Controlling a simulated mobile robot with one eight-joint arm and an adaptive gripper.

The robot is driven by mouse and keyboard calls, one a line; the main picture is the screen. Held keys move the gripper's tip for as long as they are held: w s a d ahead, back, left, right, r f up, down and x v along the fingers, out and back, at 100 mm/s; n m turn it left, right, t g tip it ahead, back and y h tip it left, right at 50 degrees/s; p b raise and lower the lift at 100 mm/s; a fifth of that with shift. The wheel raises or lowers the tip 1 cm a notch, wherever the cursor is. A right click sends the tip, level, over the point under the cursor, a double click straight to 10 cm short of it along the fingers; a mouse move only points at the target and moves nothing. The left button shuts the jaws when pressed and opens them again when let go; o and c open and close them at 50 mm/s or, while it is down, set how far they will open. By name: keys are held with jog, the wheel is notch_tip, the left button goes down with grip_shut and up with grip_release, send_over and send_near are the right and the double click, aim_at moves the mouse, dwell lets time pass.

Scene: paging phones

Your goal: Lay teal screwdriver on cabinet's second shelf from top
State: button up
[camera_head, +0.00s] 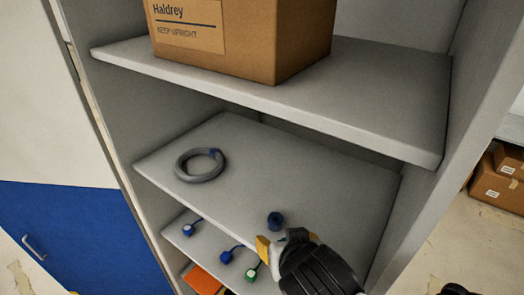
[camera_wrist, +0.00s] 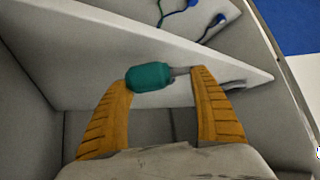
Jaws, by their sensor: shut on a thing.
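In the wrist view the teal screwdriver (camera_wrist: 150,76) lies crosswise between the two orange fingertips. Its thick handle is by the left finger and its grey shaft runs to the right finger. My gripper (camera_wrist: 163,78) is shut on it; in the head view my gripper (camera_head: 280,242) is at the front right of the cabinet's middle visible shelf (camera_head: 320,185). The cabinet's top is out of view.
A cardboard box (camera_head: 285,45) stands on the upper shelf (camera_head: 380,115), which overhangs from above. Small capped items (camera_head: 226,257) and an orange thing (camera_head: 203,279) lie lower down. Side walls bound the shelves. The shelf's middle, right of the coil, is clear.

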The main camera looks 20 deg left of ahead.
send_over(271, 192)
jog(key=s+d, duration=0.1)
jog(key=s, duration=0.2)
jog(key=shift+w+r, duration=0.2)
jog(key=shift+w, duration=0.05)
jog(key=shift+w+f+b, duration=0.1)
jog(key=shift+f+b, duration=0.2)
jog(key=shift+f, duration=1.5)
jog(key=shift+f, duration=0.15)
jog(key=o, duration=1.2)
